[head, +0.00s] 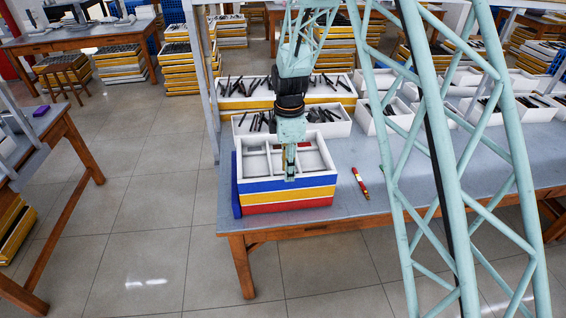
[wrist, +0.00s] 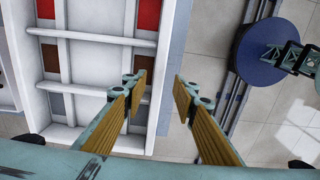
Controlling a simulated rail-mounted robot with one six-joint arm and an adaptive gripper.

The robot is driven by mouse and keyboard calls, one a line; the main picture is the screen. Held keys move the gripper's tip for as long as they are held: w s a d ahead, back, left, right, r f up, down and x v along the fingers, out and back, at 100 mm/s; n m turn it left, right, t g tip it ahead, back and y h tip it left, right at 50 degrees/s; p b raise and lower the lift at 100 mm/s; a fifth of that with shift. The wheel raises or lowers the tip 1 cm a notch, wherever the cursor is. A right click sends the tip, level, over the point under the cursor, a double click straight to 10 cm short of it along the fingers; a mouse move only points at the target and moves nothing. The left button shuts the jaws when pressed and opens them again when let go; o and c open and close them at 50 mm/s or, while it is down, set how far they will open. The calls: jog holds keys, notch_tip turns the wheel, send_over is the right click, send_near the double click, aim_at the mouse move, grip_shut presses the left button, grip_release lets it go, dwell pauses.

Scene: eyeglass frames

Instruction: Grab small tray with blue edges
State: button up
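The small tray with blue edges (head: 262,185) is on top of a stack at the near left corner of the table. It has a white inside split into compartments and a blue front face. In the wrist view the white tray (wrist: 95,38) fills the left side, with red and brown patches in its compartments. My gripper (head: 290,172) is at the tray's front side, pointing down. In the wrist view my gripper (wrist: 160,84) is open and empty, with one finger over the tray's edge area and the other outside it. I cannot tell whether the fingers touch the wall.
Under it are a yellow-edged tray (head: 262,197) and a red-edged tray (head: 290,206). A red and yellow pen-like item (head: 360,183) lies on the grey table (head: 375,165) to the right. White trays with dark eyeglass parts (head: 335,120) stand behind. Open floor lies left of the table.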

aim_at(288, 186)
jog(key=shift+f, duration=0.15)
jog(key=shift+w+f, duration=0.1)
jog(key=shift+f, duration=2.4)
jog(key=shift+c, duration=0.2)
grip_shut()
